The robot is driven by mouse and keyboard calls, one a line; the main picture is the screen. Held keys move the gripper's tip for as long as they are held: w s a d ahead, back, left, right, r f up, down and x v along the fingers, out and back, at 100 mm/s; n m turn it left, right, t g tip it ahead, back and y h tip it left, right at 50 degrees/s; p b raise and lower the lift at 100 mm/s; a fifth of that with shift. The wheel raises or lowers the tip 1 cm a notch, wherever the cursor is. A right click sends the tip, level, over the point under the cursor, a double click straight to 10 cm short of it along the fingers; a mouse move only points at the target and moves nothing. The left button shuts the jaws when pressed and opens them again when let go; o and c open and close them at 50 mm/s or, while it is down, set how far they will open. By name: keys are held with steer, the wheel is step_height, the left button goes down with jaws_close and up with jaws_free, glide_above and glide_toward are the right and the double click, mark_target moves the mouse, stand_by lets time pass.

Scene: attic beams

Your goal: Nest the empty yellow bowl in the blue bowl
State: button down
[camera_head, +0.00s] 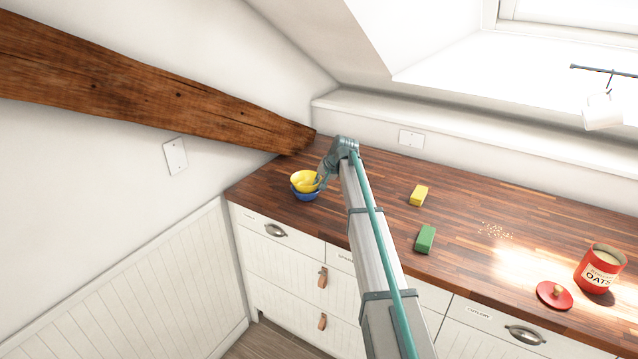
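The yellow bowl (302,178) is at the far left of the wooden counter. It looks empty and roughly upright. The blue bowl (306,196) shows directly beneath it, with only its lower wall and part of its rim visible. The yellow bowl sits in or just over the blue bowl; I cannot tell whether they touch. My gripper (321,180) is at the right rim of the yellow bowl. Its fingertips are too small and partly hidden, so I cannot tell whether they are closed on the rim.
A sloping beam (150,95) ends just behind the bowls. A white mug (602,112) hangs at upper right.

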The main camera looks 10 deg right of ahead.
steer(key=shift+f, duration=0.35)
steer(key=c, duration=1.2)
jaws_free()
steer(key=shift+c, duration=0.2)
steer(key=shift+s+d, duration=0.1)
steer(key=w+a+r+p+v, duration=0.1)
steer(key=w+r+p+v, duration=0.1)
steer(key=v, duration=1.5)
steer(key=shift+w+a+p, duration=0.25)
steer(key=shift+a+p, duration=0.05)
steer(key=shift+p, duration=0.15)
steer(key=shift+f, duration=0.1)
